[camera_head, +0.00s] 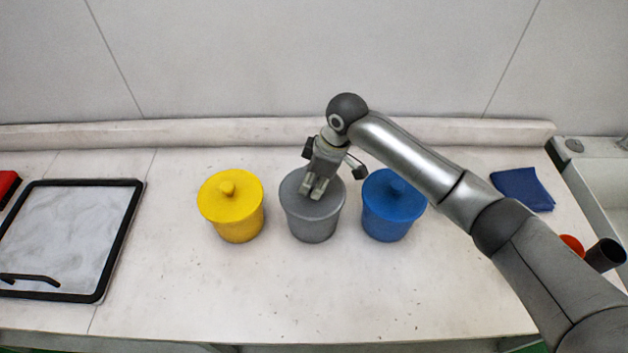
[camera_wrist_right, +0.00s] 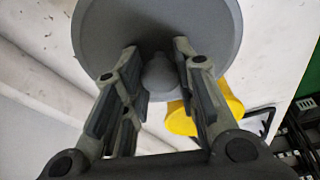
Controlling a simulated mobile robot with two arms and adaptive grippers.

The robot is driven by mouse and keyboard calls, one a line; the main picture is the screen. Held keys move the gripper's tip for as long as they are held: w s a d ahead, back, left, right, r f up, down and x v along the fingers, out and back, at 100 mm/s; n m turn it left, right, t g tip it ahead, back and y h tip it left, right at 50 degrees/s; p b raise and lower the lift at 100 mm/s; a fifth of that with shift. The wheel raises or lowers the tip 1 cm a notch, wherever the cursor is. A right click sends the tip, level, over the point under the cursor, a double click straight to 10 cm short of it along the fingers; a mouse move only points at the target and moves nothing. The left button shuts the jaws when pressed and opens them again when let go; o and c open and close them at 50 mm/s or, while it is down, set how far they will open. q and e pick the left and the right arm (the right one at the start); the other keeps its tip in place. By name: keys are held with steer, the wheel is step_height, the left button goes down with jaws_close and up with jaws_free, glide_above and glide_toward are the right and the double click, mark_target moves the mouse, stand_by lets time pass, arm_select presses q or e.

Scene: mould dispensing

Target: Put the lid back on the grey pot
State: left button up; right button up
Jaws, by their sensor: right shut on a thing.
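The grey pot (camera_head: 313,229) stands upright in the middle of the table. Its grey lid (camera_head: 332,195) is over the pot's mouth in the head view. I cannot tell whether it sits fully on the rim. In the right wrist view the lid (camera_wrist_right: 160,28) is a wide grey disc with a round knob (camera_wrist_right: 160,76) between the fingers. My right gripper (camera_head: 315,191) is shut on that knob from above; its fingers also show in the right wrist view (camera_wrist_right: 158,88). The pot's opening is hidden under the lid. My left gripper is not in view.
A lidded yellow pot (camera_head: 238,222) stands close on the left, a lidded blue pot (camera_head: 386,222) close on the right. A black-framed tray (camera_head: 130,215) lies at the far left, a blue cloth (camera_head: 523,188) at the right. The table front is clear.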

steer(key=shift+r+p, duration=0.1)
steer(key=shift+p, duration=0.75)
stand_by(0.7)
steer(key=shift+f+p, duration=0.25)
steer(key=shift+p, duration=0.35)
stand_by(1.3)
steer(key=o, duration=1.1)
steer(key=o, duration=0.5)
steer(key=shift+c, duration=0.2)
steer(key=shift+r, duration=0.15)
